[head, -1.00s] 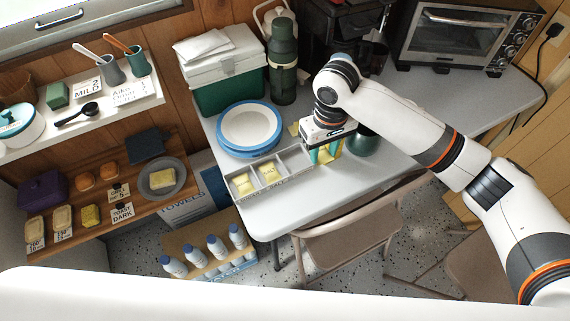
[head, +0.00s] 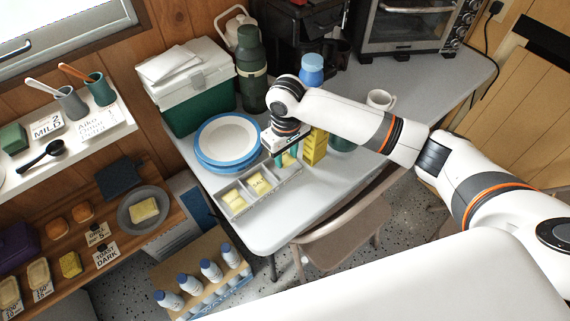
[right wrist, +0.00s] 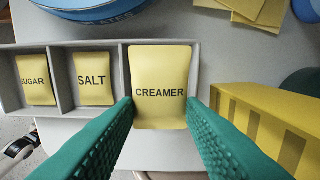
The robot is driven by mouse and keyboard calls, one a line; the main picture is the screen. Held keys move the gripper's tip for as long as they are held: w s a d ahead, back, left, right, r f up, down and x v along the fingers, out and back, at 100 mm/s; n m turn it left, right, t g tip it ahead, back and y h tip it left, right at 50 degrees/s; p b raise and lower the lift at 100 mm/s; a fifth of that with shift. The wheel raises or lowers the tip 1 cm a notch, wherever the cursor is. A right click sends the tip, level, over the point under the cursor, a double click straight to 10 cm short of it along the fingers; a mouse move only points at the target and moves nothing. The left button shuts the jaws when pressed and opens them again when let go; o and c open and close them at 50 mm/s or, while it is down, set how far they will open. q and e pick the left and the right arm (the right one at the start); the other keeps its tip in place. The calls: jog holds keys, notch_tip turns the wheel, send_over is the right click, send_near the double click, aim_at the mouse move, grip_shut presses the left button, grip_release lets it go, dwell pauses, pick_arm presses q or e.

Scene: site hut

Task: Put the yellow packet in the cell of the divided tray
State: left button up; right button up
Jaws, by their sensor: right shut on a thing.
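The yellow packet, labelled CREAMER (right wrist: 160,82), is between the fingertips of my right gripper (right wrist: 162,110). In the head view the right gripper (head: 287,159) is at the right end of the divided tray (head: 262,197), and its fingers mostly hide the packet. The grey tray also shows in the right wrist view (right wrist: 62,65). Its left and middle cells hold a SUGAR packet (right wrist: 35,80) and a SALT packet (right wrist: 94,78). The CREAMER packet overlaps the right cell and its front wall; I cannot tell whether it touches the bottom. My left gripper is out of view.
A yellow slotted holder (head: 314,147) stands just right of the gripper. Blue-rimmed plates (head: 228,140) are stacked behind the tray. Flat yellow pieces (right wrist: 262,12) lie on the table behind. A white mug (head: 380,100) stands farther right. The table front (head: 300,205) is clear.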

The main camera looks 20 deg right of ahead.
aim_at(286, 159)
jog(key=shift+f, duration=2.4)
jog(key=o, duration=0.7)
jog(key=shift+f, duration=0.15)
jog(key=shift+c, duration=0.2)
notch_tip(286, 159, up, 12)
jog(key=shift+r, duration=0.2)
